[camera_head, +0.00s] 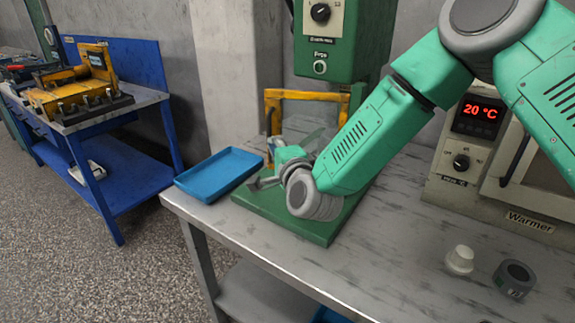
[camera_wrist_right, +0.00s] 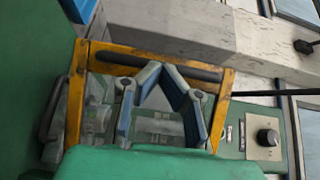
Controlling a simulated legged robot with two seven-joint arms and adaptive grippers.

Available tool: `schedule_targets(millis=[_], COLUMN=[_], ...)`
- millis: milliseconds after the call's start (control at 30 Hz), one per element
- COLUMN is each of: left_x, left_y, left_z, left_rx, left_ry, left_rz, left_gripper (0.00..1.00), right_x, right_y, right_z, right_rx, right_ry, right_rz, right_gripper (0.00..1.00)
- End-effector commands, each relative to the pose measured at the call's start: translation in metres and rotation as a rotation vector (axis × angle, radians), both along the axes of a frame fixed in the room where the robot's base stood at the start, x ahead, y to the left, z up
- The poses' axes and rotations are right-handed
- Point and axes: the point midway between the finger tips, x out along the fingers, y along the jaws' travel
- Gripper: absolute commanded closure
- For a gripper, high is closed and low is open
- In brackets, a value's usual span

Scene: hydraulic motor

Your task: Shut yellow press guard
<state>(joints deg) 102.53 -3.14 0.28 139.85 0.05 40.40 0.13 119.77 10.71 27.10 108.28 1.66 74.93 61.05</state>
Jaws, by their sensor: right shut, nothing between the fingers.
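The yellow press guard (camera_head: 305,96) is a yellow frame with a clear panel on the green press (camera_head: 345,45). In the head view its top bar and side posts show below the press head, and my right arm hides its lower right part. In the right wrist view the guard (camera_wrist_right: 74,105) spans the middle, with a dark bar along its upper edge. My right gripper (camera_head: 262,183) is shut and empty, low in front of the guard. Its blue-padded fingers (camera_wrist_right: 166,72) show in front of the clear panel; I cannot tell whether they touch it. My left gripper is out of view.
A blue tray (camera_head: 218,174) lies left of the green press base (camera_head: 300,228). A warmer (camera_head: 505,190) stands at right, with a white cap (camera_head: 460,259) and a dark ring (camera_head: 514,279) before it. The front middle of the grey table (camera_head: 390,240) is clear.

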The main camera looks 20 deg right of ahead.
Motion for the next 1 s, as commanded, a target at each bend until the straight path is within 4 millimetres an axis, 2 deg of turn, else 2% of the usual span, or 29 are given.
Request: schedule_targets(millis=[200,400,700,1000], left_x=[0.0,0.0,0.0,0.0], left_y=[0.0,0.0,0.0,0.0], left_z=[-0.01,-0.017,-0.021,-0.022], left_rx=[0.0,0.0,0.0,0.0], left_ry=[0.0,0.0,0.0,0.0], left_rz=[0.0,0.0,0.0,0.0], left_gripper=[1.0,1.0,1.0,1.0], right_x=[0.031,0.051,0.065,0.069], right_y=[-0.007,-0.016,-0.025,-0.027], right_z=[-0.002,-0.002,0.0,0.001], right_rx=[0.001,0.002,0.0,0.0], right_ry=[-0.002,-0.001,-0.001,-0.002], right_rz=[-0.18,-0.301,-0.294,-0.293], right_gripper=[1.0,1.0,1.0,1.0])
